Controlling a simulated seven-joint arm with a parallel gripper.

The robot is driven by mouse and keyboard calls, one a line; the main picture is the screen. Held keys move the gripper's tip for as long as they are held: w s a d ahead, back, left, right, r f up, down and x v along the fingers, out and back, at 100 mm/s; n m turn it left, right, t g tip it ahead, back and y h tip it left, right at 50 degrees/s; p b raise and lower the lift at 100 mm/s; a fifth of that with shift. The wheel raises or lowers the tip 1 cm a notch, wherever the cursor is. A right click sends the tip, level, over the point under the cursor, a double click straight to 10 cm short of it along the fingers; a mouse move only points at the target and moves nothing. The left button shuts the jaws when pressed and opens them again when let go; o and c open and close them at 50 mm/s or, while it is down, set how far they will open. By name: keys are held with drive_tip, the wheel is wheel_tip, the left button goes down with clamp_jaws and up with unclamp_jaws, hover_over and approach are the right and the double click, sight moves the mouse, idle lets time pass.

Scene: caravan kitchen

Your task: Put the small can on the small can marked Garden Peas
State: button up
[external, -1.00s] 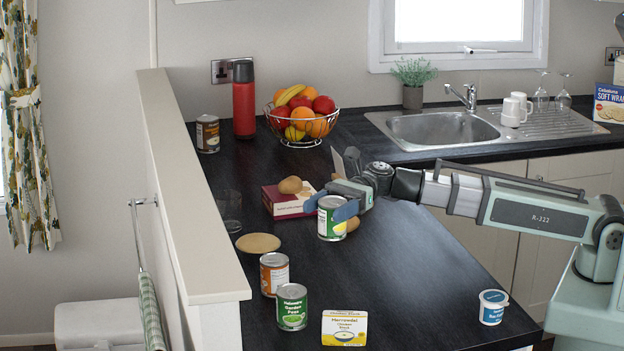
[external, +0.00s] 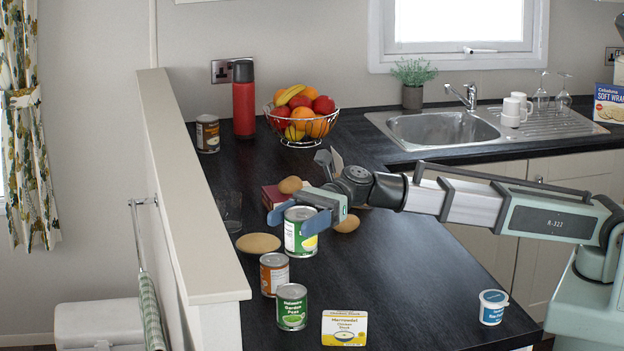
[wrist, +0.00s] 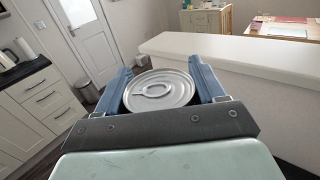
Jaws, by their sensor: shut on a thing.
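My gripper (external: 309,222) is shut on a small can (external: 299,239) with a green, white and yellow label. The can is upright; I cannot tell how far it is above the counter. In the wrist view its silver ring-pull lid (wrist: 158,90) sits between my two blue fingers (wrist: 162,92). The Garden Peas can (external: 292,307), with a green label, stands upright near the front of the counter. It is nearer the camera than the held can and apart from it.
An orange-labelled can (external: 274,274) stands between the held can and the Garden Peas can. A yellow-and-white box (external: 344,328) is right of the peas, and a blue-and-white tub (external: 492,307) is farther right. A tan disc (external: 258,243) and a glass (external: 229,207) lie left, by the ledge (external: 190,200).

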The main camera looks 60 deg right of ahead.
drive_tip(key=shift+w+d+m+t, duration=0.15)
drive_tip(key=shift+w+m+t, duration=0.55)
drive_tip(key=shift+w+t, duration=0.5)
hover_over(288, 293)
drive_tip(key=shift+w+a+f, duration=0.1)
drive_tip(key=shift+a+f, duration=0.05)
drive_tip(key=shift+f, duration=2.25)
drive_tip(key=shift+w+a+f, duration=0.1)
drive_tip(key=shift+a+f, duration=0.05)
drive_tip(key=shift+f, duration=2.25)
drive_tip(key=shift+f, duration=0.15)
drive_tip(key=o, duration=1.2)
drive_tip(key=shift+s+d+h, duration=0.15)
drive_tip(key=shift+d+h, duration=0.15)
drive_tip(key=shift+d, duration=0.05)
drive_tip(key=v, duration=1.1)
drive_tip(key=shift+d, duration=0.15)
